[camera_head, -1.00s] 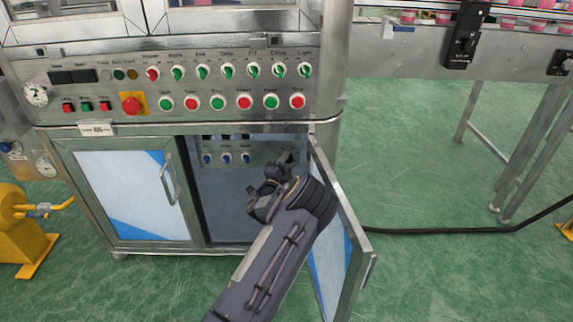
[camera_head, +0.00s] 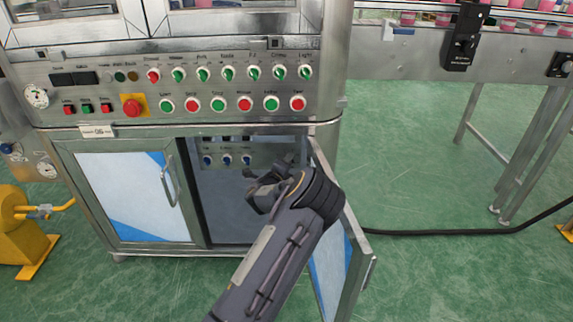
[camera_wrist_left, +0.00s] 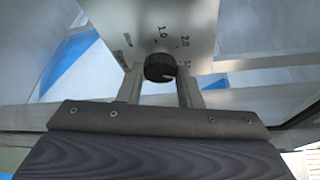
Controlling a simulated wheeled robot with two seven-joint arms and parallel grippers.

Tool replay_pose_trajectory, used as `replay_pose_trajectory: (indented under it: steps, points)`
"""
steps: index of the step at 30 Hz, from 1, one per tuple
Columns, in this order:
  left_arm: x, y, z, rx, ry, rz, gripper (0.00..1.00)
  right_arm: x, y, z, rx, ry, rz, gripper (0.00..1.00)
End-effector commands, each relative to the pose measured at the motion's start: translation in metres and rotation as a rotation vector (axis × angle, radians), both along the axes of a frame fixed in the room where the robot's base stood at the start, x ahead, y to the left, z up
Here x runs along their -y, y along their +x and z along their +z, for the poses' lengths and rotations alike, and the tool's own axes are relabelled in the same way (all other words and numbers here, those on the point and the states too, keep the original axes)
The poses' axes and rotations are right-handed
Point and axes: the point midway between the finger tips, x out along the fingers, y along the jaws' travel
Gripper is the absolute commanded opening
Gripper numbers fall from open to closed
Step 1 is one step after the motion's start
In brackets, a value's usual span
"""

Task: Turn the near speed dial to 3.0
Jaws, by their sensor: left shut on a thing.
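The speed dial (camera_wrist_left: 160,66) is a round black knob with a light mark, on a pale plate printed 1.0 and 2.0, with more print cut off. In the left wrist view, the two fingers of my left gripper (camera_wrist_left: 160,76) stand on either side of the dial and are shut on it. The light mark is on the dial's lower right, but its exact reading is unclear. In the head view, my left gripper (camera_head: 264,187) is inside the open cabinet and hides the dial. My right gripper is not in view.
The open cabinet door (camera_head: 354,262) stands to the right of my left arm. The closed door (camera_head: 135,195) is at left. A control panel (camera_head: 330,100) with several buttons and switches is above. Small blue knobs (camera_head: 226,160) sit inside the cabinet.

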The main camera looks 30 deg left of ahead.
Motion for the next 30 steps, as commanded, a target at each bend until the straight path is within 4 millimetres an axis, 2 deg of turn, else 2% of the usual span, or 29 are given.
replay_pose_trajectory:
  steps: [12, 13, 18, 26, 30]
  points:
    - [0.001, 0.000, -0.001, -0.005, 0.005, -0.002, 0.09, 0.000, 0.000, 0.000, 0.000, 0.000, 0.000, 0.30]
    - [0.001, 0.000, -0.001, -0.005, 0.005, -0.002, 0.33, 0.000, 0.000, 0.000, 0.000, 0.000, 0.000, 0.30]
    - [0.001, 0.000, -0.001, -0.004, 0.005, -0.001, 0.54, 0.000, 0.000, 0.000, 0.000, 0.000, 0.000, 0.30]
    - [0.000, -0.001, 0.000, -0.004, 0.004, 0.000, 0.54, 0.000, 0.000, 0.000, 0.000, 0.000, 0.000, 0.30]
    - [0.002, -0.012, 0.003, -0.005, 0.003, 0.002, 0.54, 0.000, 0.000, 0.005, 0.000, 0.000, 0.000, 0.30]
